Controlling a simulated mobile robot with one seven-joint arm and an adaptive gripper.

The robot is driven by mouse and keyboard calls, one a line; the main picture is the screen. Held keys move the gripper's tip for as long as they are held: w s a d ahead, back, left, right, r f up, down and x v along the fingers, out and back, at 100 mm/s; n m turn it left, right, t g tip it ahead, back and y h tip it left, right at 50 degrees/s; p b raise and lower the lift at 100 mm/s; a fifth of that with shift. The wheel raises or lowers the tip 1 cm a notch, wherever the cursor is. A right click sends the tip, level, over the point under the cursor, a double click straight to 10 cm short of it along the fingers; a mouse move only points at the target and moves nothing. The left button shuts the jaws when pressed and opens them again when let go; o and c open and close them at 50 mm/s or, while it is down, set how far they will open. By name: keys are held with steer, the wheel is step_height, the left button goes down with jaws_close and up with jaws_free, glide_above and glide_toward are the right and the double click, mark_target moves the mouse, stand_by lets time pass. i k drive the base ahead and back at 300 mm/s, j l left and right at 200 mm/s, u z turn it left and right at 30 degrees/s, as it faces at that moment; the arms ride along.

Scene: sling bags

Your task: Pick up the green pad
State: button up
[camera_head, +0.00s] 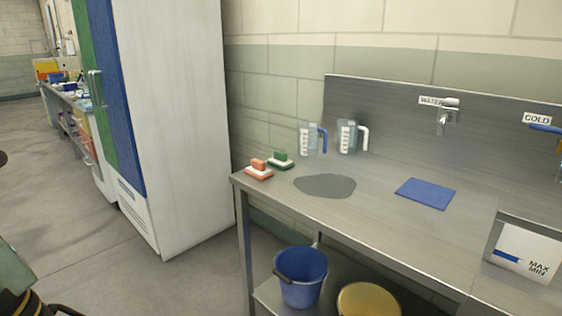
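The green pad (281,160) is a small block with a green upper part and a pale layer, near the back left corner of the steel counter (385,225). It sits just behind and to the right of a similar orange pad (259,170), with a small gap between them. Nothing covers it from this view. I cannot make out my gripper in the view.
Two clear measuring jugs, one blue-handled (308,139) and one white-handled (347,137), stand right of the pads. A grey round patch (325,186) and blue mat (425,193) lie on the counter. A tall cabinet (170,120) stands left. A blue bucket (301,278) is below.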

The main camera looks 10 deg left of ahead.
mark_target(280, 160)
steer(key=i+j, duration=0.7)
steer(key=i, duration=0.8)
